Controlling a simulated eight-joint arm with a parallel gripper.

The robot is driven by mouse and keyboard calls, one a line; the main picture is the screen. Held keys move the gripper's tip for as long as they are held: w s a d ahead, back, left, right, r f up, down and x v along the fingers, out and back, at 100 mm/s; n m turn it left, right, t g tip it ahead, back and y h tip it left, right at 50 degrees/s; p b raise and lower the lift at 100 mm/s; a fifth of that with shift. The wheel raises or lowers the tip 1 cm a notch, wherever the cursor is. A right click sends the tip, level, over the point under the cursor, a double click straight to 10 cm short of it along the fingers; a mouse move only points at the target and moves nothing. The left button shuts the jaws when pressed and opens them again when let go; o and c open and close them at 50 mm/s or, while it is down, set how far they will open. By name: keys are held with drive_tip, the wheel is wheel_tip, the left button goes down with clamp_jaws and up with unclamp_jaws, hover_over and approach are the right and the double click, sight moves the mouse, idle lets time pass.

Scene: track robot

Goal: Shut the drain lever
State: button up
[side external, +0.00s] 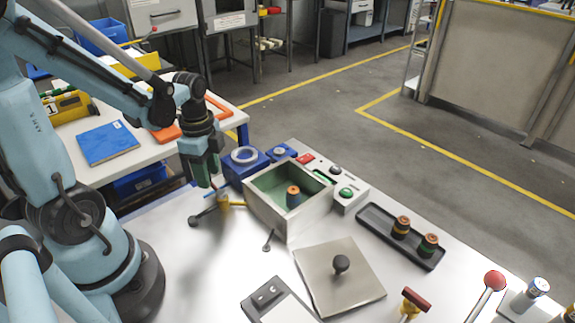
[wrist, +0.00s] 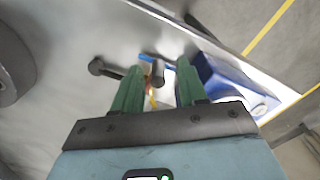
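A lever with a black knob (side external: 197,218) lies beside the front left of the open grey box, its arm running to an upright yellow fitting (side external: 223,203). It looks like the drain lever, though no label is readable. In the wrist view the black-knobbed lever (wrist: 105,68) points left, partly behind my left finger. A dark round end (wrist: 157,72) with some red and yellow below it shows between the fingers. My gripper (side external: 205,184) points down just above and left of the yellow fitting. In the wrist view my gripper's green fingers (wrist: 158,80) are apart with nothing clearly held.
The grey box (side external: 262,211) holds an orange-topped cylinder (side external: 293,196). A small lever (side external: 268,240), a square lid (side external: 340,285) and a black tray (side external: 385,225) with two cylinders are to the right.

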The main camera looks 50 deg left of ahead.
wheel_tip(320, 180, up, 12)
idle(0.7)
drive_tip(key=shift+f, duration=0.15)
drive_tip(key=w+d+n+t, duration=0.1)
drive_tip(key=d+n+t, duration=0.1)
drive_tip(key=d+n, duration=0.1)
drive_tip(key=w+d+f+n+t, duration=0.1)
drive_tip(key=d+n+t, duration=0.1)
drive_tip(key=d+n, duration=0.1)
drive_tip(key=w+d+n+t, duration=0.1)
drive_tip(key=d+n+t, duration=0.1)
drive_tip(key=d+n, duration=0.1)
drive_tip(key=shift+w+d+f+n, duration=0.15)
drive_tip(key=shift+w+f+n, duration=0.1)
drive_tip(key=shift+f+n, duration=0.1)
drive_tip(key=shift+w+d+n+t, duration=0.15)
drive_tip(key=shift+d+n+t, duration=0.45)
drive_tip(key=shift+d+n, duration=0.05)
